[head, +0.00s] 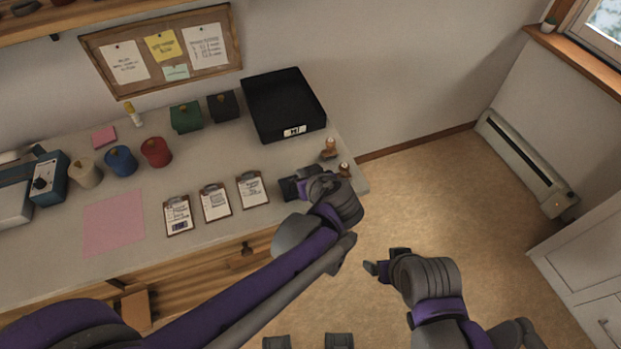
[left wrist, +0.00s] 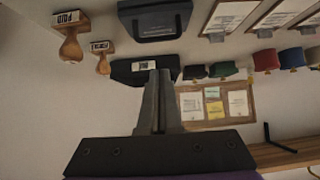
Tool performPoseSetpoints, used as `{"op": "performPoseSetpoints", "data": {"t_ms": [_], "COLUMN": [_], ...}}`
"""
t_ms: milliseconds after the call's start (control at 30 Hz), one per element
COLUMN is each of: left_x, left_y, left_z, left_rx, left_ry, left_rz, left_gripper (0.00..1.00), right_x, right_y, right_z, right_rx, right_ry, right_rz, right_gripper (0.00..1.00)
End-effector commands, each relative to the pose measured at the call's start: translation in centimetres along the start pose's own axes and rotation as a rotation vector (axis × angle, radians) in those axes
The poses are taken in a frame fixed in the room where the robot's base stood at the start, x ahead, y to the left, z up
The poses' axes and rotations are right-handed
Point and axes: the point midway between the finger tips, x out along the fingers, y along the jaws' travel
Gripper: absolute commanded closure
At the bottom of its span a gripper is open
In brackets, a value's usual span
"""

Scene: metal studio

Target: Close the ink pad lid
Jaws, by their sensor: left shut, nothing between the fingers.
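The ink pad (head: 288,189) is a small dark case on the counter, right of the clipboards and partly hidden by my left gripper (head: 308,187). In the left wrist view the ink pad (left wrist: 153,22) is at the top edge, cut off by the frame; I cannot tell from it how far the lid stands open. My left gripper's fingers (left wrist: 160,75) are together and empty, and the pad appears beyond their tips, with no clear contact. My right gripper (head: 372,268) is over the floor, away from the counter; its jaws are too small to read.
Two wooden stamps (head: 329,149) stand at the counter's right end. A black tray (head: 290,118) is behind the pad. Several clipboards (head: 252,190) lie to its left, with coloured pots (head: 156,153) farther left. Floor right of the counter is clear.

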Motion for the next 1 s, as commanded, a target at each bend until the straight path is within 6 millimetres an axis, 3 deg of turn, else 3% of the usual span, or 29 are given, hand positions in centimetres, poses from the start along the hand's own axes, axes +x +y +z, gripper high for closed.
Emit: {"op": "performPoseSetpoints", "data": {"t_ms": [100,300,667,867,1000], "left_x": [1.3,2.3,2.4,3.0,3.0], "left_y": [0.0,0.0,0.0,0.1,0.0], "left_z": [1.6,2.6,2.7,4.4,4.3], "left_rx": [0.0,0.0,0.0,0.001,0.0], "left_ry": [0.0,0.001,0.001,-0.001,-0.001], "left_rz": [0.001,0.002,0.002,0.002,0.001], "left_gripper": [1.0,1.0,1.0,1.0,1.0], "right_x": [0.3,0.5,0.5,1.5,1.4], "right_y": [0.0,0.0,0.0,0.0,0.0], "right_z": [0.2,0.3,0.3,1.0,0.9], "right_rx": [0.0,0.0,0.0,0.0,0.0], "right_ry": [-0.001,-0.002,-0.002,-0.006,-0.005], "right_rz": [0.0,0.0,0.0,0.0,0.0], "right_gripper": [0.14,0.14,0.14,0.14,0.14]}}
